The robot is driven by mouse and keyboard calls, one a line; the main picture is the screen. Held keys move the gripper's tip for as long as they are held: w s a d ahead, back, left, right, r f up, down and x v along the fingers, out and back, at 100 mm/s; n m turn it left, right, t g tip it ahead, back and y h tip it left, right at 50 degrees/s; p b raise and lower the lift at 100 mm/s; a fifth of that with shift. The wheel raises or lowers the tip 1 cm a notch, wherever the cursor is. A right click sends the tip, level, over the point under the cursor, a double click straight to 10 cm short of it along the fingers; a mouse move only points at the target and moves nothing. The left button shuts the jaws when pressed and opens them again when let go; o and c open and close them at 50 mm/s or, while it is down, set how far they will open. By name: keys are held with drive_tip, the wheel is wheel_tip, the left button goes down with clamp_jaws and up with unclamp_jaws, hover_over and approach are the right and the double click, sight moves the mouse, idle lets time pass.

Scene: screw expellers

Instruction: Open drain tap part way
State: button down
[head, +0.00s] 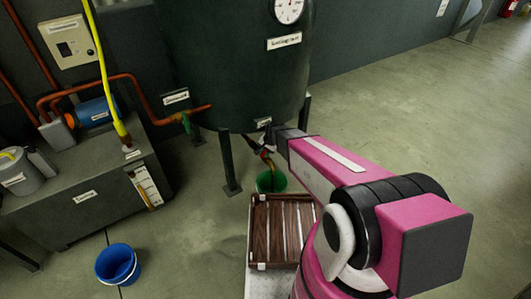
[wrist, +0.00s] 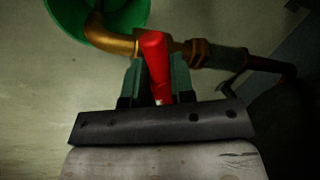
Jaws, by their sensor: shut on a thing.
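The drain tap is a brass pipe fitting (wrist: 200,52) with a red lever handle (wrist: 154,50), seen close up in the wrist view. My gripper (wrist: 157,72) is shut on the red handle, with one dark green finger on each side of it. The handle lies roughly along the fingers, its free end near the palm. In the head view the brass spout (head: 268,162) shows under the dark tank (head: 235,70), and my gripper and wrist hide most of the tap. The spout bends down over a green bucket (head: 280,181). I cannot see any flow.
Tank legs (head: 229,165) stand beside the tap. A slatted brown wooden crate (head: 258,232) is in front of the green bucket. A blue bucket (head: 117,264) stands on the floor at left, near a dark cabinet (head: 80,205) with pipes. Open floor lies to the right.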

drive_tip(key=shift+w+a+n+g, duration=0.1)
drive_tip(key=shift+n+g, duration=0.05)
drive_tip(key=shift+n, duration=0.5)
drive_tip(key=shift+w+n+g, duration=0.1)
drive_tip(key=shift+n+g, duration=0.05)
drive_tip(key=shift+n, duration=0.5)
drive_tip(key=c, duration=1.1)
unclamp_jaws()
drive_tip(key=shift+s, duration=0.1)
drive_tip(key=shift+o, duration=0.2)
drive_tip(key=v, duration=1)
drive_tip(key=shift+d+r, duration=0.3)
drive_tip(key=shift+r, duration=0.1)
drive_tip(key=s+d+r+n+h, duration=0.1)
drive_tip(key=s+d+r, duration=0.4)
drive_tip(key=s+d, duration=0.3)
drive_tip(key=s+d+r+n+h, duration=0.1)
drive_tip(key=s+d+r+n, duration=0.1)
drive_tip(key=s+d+r, duration=0.4)
drive_tip(key=s+d, duration=0.2)
drive_tip(key=s, duration=0.2)
drive_tip(key=shift+r+g+h, duration=0.3)
drive_tip(key=shift+r+g, duration=0.05)
drive_tip(key=shift+g, duration=0.05)
